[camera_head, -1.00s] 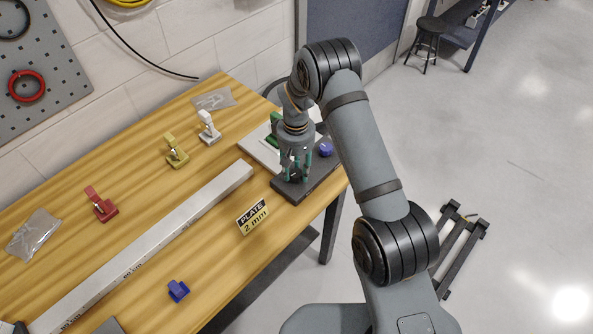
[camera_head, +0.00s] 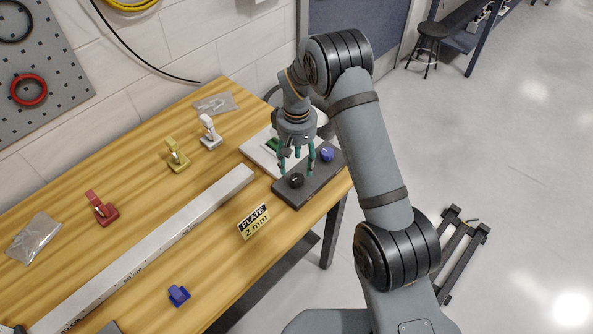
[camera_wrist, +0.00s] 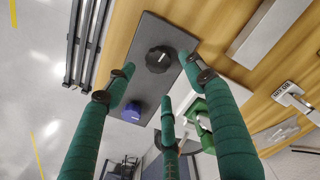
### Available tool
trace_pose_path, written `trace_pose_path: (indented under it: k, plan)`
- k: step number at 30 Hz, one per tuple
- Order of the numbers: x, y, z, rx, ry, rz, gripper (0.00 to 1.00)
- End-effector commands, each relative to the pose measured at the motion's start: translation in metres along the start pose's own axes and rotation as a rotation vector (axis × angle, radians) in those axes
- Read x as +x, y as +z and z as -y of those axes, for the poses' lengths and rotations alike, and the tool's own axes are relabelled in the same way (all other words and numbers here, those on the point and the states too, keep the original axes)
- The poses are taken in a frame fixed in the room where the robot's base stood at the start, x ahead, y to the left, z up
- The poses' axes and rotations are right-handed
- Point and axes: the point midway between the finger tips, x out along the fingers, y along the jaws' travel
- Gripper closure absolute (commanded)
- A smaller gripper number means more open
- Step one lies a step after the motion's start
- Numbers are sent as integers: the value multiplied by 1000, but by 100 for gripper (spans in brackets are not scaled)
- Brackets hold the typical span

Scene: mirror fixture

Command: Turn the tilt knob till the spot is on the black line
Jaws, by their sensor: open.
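A dark grey control block (camera_head: 310,186) lies at the table's right end, with a black knob (camera_head: 296,181) and a blue knob (camera_head: 327,154) on top. In the wrist view the black knob (camera_wrist: 158,58) and blue knob (camera_wrist: 132,112) both show clearly. I cannot read which one is the tilt knob. My gripper (camera_head: 296,168) has three green-wrapped fingers, open and empty, above the block near the black knob. In the wrist view its fingertips (camera_wrist: 158,74) spread apart, clear of the black knob. A green part (camera_head: 271,145) sits on a white plate behind. I cannot make out the spot or black line.
A long pale rail (camera_head: 150,243) runs along the table. A "PLATE 2 mm" sign (camera_head: 254,220) stands before the block. Red (camera_head: 101,208), yellow (camera_head: 177,156), white (camera_head: 210,133) and blue (camera_head: 178,295) small pieces stand apart on the wood.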

Motion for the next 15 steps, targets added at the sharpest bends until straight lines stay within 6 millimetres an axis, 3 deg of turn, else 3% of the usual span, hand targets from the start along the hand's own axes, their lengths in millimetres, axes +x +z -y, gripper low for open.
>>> trace_pose_path:
  k: [6, 15]
  plan:
    - [-44, -1, 0, -1, 0, -5, 46]
    - [-66, 0, 0, -2, 0, -1, 46]
